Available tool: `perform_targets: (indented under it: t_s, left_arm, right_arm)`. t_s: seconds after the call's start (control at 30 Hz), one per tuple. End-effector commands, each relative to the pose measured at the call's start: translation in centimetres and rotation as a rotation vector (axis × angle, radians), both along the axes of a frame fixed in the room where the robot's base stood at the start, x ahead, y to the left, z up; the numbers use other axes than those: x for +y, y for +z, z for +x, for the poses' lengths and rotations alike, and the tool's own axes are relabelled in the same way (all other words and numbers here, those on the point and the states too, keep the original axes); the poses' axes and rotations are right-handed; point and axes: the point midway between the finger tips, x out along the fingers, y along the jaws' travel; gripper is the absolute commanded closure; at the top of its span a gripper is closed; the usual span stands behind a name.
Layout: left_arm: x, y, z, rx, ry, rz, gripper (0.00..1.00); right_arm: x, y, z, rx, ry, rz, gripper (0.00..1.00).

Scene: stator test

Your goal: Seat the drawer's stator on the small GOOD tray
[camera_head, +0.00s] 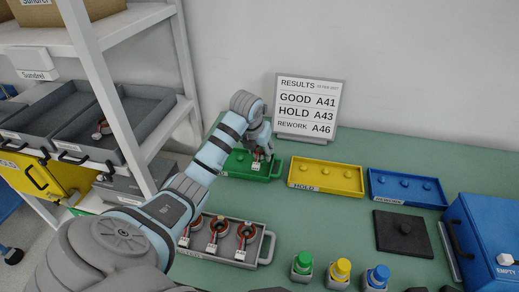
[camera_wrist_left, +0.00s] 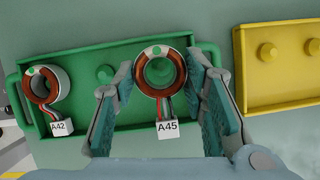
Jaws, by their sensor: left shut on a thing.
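The small green tray (camera_head: 233,171) stands at the back left of the table, and it also shows in the left wrist view (camera_wrist_left: 130,118). My left gripper (camera_head: 262,152) is over its right part, shut on a copper-and-grey stator tagged A45 (camera_wrist_left: 141,83). Green shows through this stator's bore; I cannot tell whether it sits fully down on a peg. A second stator, tagged A42 (camera_wrist_left: 63,84), is at the tray's left end. A bare green peg (camera_wrist_left: 105,74) shows between them. My right gripper is not in view.
A yellow HOLD tray (camera_head: 326,190) and blue REWORK tray (camera_head: 405,202) stand empty to the right. A grey tray (camera_head: 257,228) with stators is in front. A shelf bin (camera_head: 135,100) holds another stator (camera_head: 102,129). A results board (camera_head: 308,106) stands behind.

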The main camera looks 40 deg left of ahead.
Motion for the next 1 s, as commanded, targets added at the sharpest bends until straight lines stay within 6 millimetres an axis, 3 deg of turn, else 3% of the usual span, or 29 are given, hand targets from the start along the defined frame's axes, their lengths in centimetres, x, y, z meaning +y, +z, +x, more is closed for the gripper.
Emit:
perform_targets:
  t_s: [0.6, 1.0]
  left_arm:
    - [0.0, -1.8, 0.4, -0.001, 0.0, -0.001, 0.93]
    - [0.0, -1.9, 0.4, 0.0, 0.0, 0.0, 0.93]
  right_arm:
    - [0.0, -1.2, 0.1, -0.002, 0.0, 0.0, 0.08]
    - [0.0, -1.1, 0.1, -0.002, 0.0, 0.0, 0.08]
